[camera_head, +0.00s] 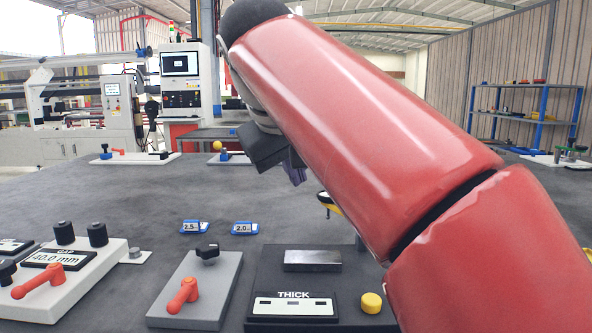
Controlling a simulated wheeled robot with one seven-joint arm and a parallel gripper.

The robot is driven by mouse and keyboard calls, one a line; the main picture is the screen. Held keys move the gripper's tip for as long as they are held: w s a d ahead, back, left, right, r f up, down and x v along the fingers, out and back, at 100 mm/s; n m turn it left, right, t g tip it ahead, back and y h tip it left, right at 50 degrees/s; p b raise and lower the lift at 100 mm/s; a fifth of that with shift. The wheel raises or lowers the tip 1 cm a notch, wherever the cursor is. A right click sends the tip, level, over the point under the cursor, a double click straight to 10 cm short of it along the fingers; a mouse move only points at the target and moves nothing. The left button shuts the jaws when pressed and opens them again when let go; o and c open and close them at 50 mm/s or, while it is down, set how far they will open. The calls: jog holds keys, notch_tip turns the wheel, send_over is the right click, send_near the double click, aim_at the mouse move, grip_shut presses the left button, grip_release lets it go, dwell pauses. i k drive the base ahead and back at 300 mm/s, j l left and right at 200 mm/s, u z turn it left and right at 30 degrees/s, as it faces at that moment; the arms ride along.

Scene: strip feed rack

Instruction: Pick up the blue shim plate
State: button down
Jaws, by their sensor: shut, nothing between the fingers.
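Two small blue shim plates with white labels lie flat on the dark table. The left blue plate (193,227) reads about 2.5 and the right blue plate (244,229) reads about 2.0. My gripper (298,176) is beyond them and to the right in the picture, raised above the table. Its dark body and fingertips show only partly behind my red arm. The fingers look shut and hold nothing that I can see. It touches neither plate.
In front stand a white fixture (110,262) marked 40.0 mm, a grey plate with an orange lever (183,295), and a black THICK gauge (293,307) with a yellow button (371,302). A yellow-and-black item (327,200) is partly hidden by my arm. Table around the blue plates is clear.

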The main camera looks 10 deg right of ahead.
aim_at(239, 227)
jog(key=k+j, duration=0.75)
jog(key=k, duration=0.15)
